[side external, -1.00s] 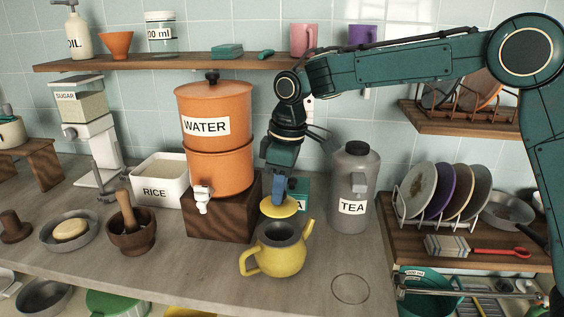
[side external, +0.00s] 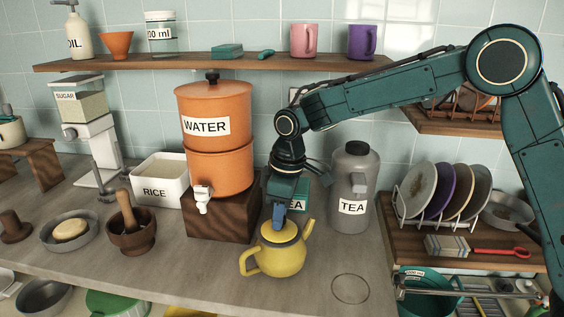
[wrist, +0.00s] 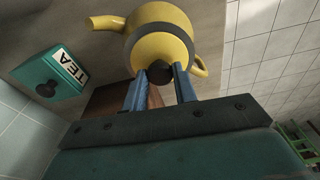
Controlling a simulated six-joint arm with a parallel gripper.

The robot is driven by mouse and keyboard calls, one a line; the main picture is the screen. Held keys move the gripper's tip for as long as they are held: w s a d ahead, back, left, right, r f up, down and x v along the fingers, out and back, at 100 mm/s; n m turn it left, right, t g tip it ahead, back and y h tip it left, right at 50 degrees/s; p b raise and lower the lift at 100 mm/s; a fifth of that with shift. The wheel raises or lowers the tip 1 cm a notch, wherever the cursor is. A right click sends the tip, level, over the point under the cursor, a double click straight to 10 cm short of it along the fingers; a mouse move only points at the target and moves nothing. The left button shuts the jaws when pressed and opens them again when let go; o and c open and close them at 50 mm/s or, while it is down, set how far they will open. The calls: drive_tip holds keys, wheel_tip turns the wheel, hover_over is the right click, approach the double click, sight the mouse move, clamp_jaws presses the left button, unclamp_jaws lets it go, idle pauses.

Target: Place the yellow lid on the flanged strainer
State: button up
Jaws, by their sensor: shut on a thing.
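The yellow lid (side external: 279,235) sits at the mouth of the yellow teapot (side external: 275,260), with its dark knob (wrist: 160,72) between my fingers in the wrist view. The flanged strainer shows as a grey ring (wrist: 160,26) around the lid in the wrist view; its inside is hidden by the lid. My gripper (side external: 279,222) points down over the teapot and is shut on the lid's knob. The lid looks level and roughly centred in the ring. Whether it fully rests on the flange I cannot tell.
A teal TEA box (wrist: 48,80) stands close behind my gripper. The grey TEA canister (side external: 355,190) is to the right, and the orange water dispenser (side external: 215,140) on its wooden block to the left. The counter around the marked circle (side external: 350,289) is clear.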

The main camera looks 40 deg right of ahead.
sight(288, 229)
drive_tip(key=shift+f, duration=0.1)
drive_tip(key=o, duration=1)
drive_tip(key=r, duration=0.8)
drive_tip(key=s+d+r, duration=0.1)
drive_tip(key=r, duration=0.3)
drive_tip(key=shift+r, duration=0.1)
drive_tip(key=shift+s, duration=0.1)
